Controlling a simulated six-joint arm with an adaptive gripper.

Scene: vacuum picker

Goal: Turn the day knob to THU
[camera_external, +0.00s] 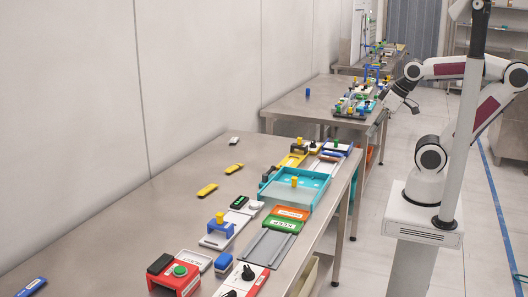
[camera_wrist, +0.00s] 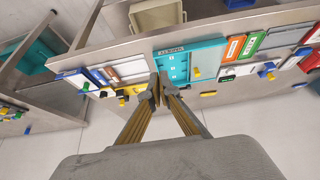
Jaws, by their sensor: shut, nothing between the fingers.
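I cannot tell which control is the day knob; no day lettering is readable. Candidate knobs in the external view are a black knob (camera_external: 248,272) on a red-and-white panel near the front and a pale round knob (camera_external: 255,205) beside a dark panel. My gripper (camera_external: 412,108) is raised at the right, beside the second table and away from the front panels. In the wrist view my gripper (camera_wrist: 157,88) is shut and empty, its tips overlapping the view of the tables far below.
The front steel table (camera_external: 130,215) carries a teal tray (camera_external: 318,186), a red box (camera_external: 175,284) with a green button, a blue-and-white device (camera_external: 218,232) and loose yellow pieces (camera_external: 207,189). A second table (camera_external: 300,101) stands behind. The front table's left side is mostly clear.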

